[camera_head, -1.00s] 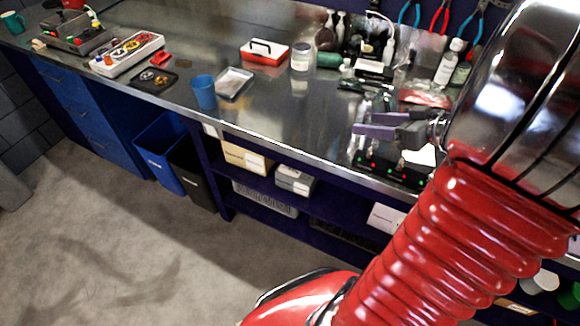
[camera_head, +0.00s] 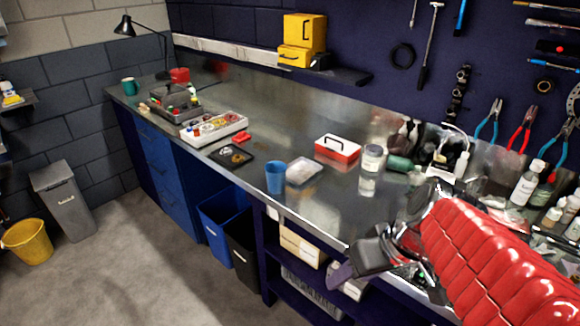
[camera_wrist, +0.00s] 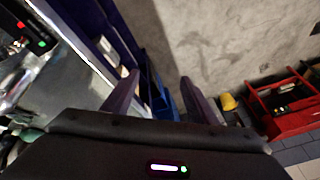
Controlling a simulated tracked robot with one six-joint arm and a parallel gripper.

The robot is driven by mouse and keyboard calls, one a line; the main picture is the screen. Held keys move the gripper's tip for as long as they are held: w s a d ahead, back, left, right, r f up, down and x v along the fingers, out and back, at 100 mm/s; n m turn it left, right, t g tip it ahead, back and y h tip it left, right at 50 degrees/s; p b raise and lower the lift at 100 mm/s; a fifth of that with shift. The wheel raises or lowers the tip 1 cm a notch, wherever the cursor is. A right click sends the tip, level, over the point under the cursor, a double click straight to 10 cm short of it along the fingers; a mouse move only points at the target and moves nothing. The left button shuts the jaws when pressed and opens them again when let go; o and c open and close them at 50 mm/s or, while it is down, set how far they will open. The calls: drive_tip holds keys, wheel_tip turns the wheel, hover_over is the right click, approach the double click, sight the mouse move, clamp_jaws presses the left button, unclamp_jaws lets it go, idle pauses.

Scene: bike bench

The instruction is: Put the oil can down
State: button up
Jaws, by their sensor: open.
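My gripper (camera_head: 343,273) is in front of the bench's front edge, at the lower middle of the head view. In the wrist view its two purple fingers (camera_wrist: 158,82) stand apart, with nothing held between them. They point out over the floor and the dark blue shelving. I cannot pick out the oil can for certain. A crowd of bottles and small containers (camera_head: 462,164) stands at the back right of the metal bench (camera_head: 310,205). My red arm hides part of the bench at the right.
A blue cup (camera_head: 275,177), a clear tray (camera_head: 304,171), a red and white box (camera_head: 337,149) and a jar (camera_head: 372,158) stand mid-bench. Two bins (camera_head: 222,216) stand below. The bench's back middle is bare. A red rack (camera_wrist: 285,112) is on the floor.

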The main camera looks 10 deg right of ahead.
drive_tip(key=a+r+h, duration=0.1)
drive_tip(key=s+a+r+m+t+h, duration=0.1)
drive_tip(key=s+a+r, duration=0.1)
drive_tip(key=shift+s+a+r+m+t+h, duration=0.2)
drive_tip(key=shift+s+r+m+t+h, duration=0.1)
drive_tip(key=shift+h, duration=0.1)
drive_tip(key=shift+w, duration=0.1)
clamp_jaws()
idle(0.7)
idle(1.2)
